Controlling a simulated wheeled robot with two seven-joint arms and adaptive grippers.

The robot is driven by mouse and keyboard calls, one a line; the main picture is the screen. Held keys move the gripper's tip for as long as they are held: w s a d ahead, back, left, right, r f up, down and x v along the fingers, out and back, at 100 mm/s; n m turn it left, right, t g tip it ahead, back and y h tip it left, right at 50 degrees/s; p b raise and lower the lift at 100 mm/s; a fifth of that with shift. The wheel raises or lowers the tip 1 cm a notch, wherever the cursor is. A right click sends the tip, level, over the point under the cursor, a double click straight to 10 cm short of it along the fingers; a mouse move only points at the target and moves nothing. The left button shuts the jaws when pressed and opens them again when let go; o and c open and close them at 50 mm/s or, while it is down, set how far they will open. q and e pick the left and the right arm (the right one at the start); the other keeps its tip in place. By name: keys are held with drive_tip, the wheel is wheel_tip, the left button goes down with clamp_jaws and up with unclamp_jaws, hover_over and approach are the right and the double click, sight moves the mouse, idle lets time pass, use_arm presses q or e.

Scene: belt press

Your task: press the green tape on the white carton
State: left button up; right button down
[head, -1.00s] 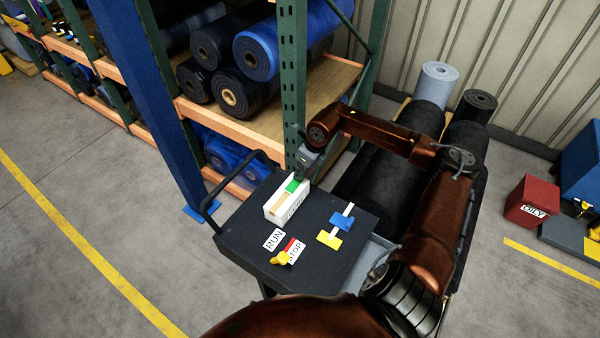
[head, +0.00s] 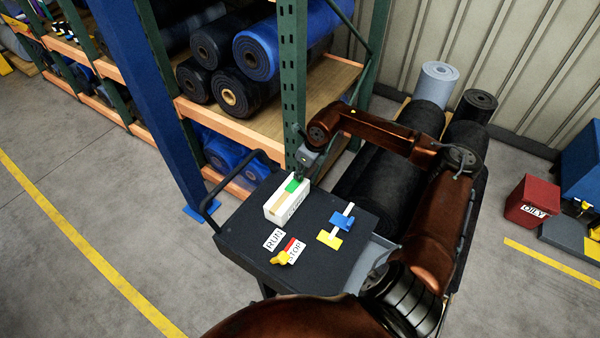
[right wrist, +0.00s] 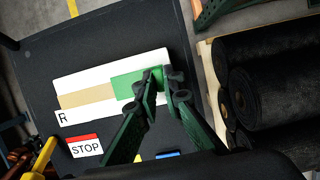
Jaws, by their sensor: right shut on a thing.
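The white carton (head: 286,205) lies on the dark cart top, with a tan strip along its upper face. The green tape (head: 293,185) covers the carton's far end. In the right wrist view the green tape (right wrist: 127,88) lies on the white carton (right wrist: 92,72) beside the tan strip. My right gripper (head: 300,172) is at the green end of the carton. In the right wrist view its two fingertips (right wrist: 162,76) are close together over the green tape's end and hide part of it. I cannot tell exactly what lies between the fingers. My left gripper is not in view.
The cart top (head: 240,225) also carries a RUN label (head: 273,239), a STOP label (head: 295,251) with a yellow lever (head: 281,258), and blue and yellow pieces (head: 341,222). A green rack post (head: 293,80) stands just behind the gripper. Black rolls (head: 385,165) lie right of the cart.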

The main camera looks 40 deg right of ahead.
drive_tip(key=shift+s+f, duration=0.1)
drive_tip(key=shift+f, duration=0.05)
drive_tip(key=c, duration=2)
unclamp_jaws()
drive_tip(key=shift+r, duration=0.25)
drive_tip(key=v, duration=1.1)
drive_tip(key=shift+s+r, duration=0.15)
drive_tip(key=shift+r, duration=0.2)
drive_tip(key=shift+d+r, duration=0.1)
drive_tip(key=shift+p+v, duration=1.2)
drive_tip(key=shift+v, duration=2.15)
